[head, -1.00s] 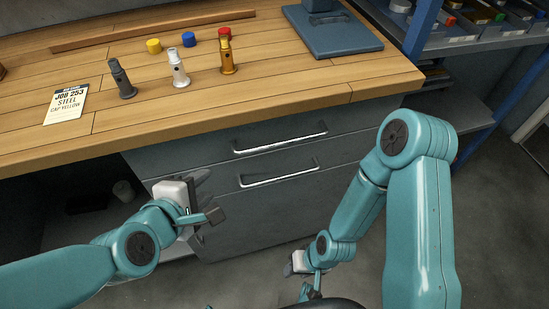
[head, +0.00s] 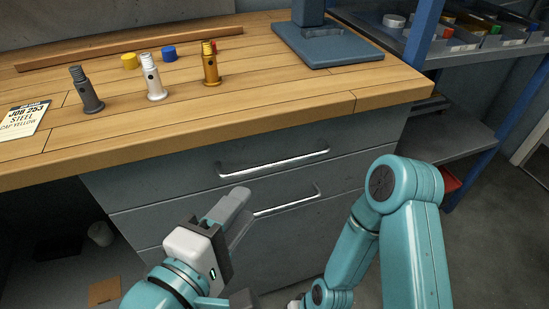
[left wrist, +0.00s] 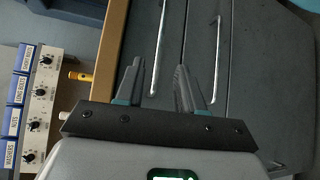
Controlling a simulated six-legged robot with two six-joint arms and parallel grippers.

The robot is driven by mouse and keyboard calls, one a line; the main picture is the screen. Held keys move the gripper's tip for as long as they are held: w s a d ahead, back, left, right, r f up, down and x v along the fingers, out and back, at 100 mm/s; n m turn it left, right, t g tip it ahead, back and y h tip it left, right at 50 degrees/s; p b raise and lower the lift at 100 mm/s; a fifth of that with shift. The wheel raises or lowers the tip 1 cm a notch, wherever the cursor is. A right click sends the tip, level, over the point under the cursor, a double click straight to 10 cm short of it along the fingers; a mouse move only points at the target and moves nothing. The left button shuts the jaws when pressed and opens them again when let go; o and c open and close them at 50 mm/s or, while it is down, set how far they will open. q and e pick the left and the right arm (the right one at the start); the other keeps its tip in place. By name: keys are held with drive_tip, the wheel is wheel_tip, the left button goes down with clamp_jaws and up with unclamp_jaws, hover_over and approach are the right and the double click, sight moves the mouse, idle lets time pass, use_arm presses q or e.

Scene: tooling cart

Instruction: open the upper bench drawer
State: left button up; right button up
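The upper bench drawer (head: 190,172) is a grey front under the wooden top and looks shut. Its silver bar handle (head: 272,165) is uncovered in the head view. My left gripper (head: 243,243) is in front of the drawers, below that handle, with its fingers spread and empty. In the left wrist view, the upper handle (left wrist: 159,45) lies between the open fingers in the picture, with no visible contact. The lower drawer's handle (head: 288,204) is partly behind my left gripper; it shows right of the fingers in the wrist view (left wrist: 216,60).
The wooden benchtop (head: 300,105) overhangs the drawers. On it stand a grey fitting (head: 88,92), a silver one (head: 153,80), a brass one (head: 210,66), coloured caps and a job card (head: 22,120). A blue shelf rack (head: 430,40) stands at right.

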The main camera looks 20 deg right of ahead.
use_arm(q)
drive_tip(key=p, duration=0.6)
approach(277, 166)
drive_tip(key=x, duration=0.9)
drive_tip(key=shift+w, duration=0.1)
drive_tip(key=shift+c, duration=0.4)
clamp_jaws()
